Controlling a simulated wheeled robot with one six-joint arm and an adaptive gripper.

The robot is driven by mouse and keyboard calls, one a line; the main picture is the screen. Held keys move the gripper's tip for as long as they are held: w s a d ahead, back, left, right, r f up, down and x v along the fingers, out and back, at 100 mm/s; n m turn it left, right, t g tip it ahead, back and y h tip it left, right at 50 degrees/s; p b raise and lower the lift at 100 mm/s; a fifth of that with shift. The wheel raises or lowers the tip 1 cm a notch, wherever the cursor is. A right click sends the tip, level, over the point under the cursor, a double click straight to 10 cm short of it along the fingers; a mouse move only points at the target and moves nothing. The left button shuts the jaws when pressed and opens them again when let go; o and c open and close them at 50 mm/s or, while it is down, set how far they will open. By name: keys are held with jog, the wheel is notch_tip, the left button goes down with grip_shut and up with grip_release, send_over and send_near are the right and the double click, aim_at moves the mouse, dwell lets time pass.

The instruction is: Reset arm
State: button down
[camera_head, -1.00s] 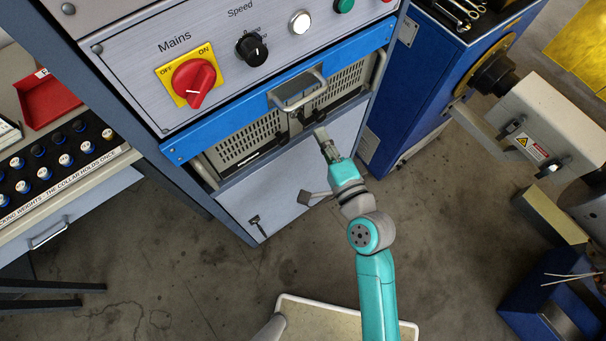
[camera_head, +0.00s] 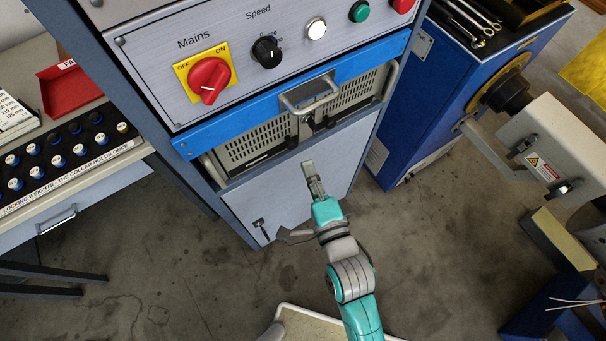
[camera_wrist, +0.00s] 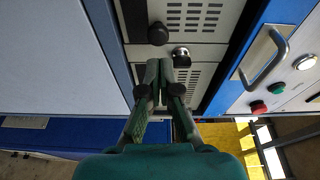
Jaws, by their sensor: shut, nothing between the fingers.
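My gripper (camera_head: 312,176) is shut and empty in the head view, in front of the lower grey panel of the control cabinet and below the vented unit. My teal arm reaches up to it from the bottom of the picture. In the wrist view my gripper's fingers (camera_wrist: 164,66) are together and point toward the vented unit (camera_wrist: 196,20), with a dark knob and a silver-rimmed knob just beyond the tips. I cannot tell the exact gap to the cabinet.
The cabinet carries a red mains switch (camera_head: 209,78), a speed knob (camera_head: 267,51) and a metal handle (camera_head: 309,95) on a blue bar. A rack of locking weights (camera_head: 62,160) stands left. A blue machine (camera_head: 430,95) stands right. Floor between is clear.

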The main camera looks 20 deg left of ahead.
jog(key=shift+s+a, duration=0.55)
jog(key=shift+s, duration=0.3)
jog(key=s+d+f+n+t+h, duration=0.1)
jog(key=s+d+f+n+h, duration=0.15)
jog(key=s+d, duration=0.45)
jog(key=s+d+f+n+h, duration=0.2)
jog(key=s+d+n+h, duration=0.1)
jog(key=d, duration=0.8)
jog(key=s+d+r+n+h, duration=0.1)
jog(key=s+d+n+h, duration=0.1)
jog(key=s+d, duration=0.2)
jog(key=s+d+r+n+h, duration=0.1)
jog(key=s+d+n+h, duration=0.2)
jog(key=s, duration=0.7)
jog(key=shift+d+r+g, duration=0.25)
jog(key=shift+d+g, duration=0.15)
jog(key=shift+d, duration=0.75)
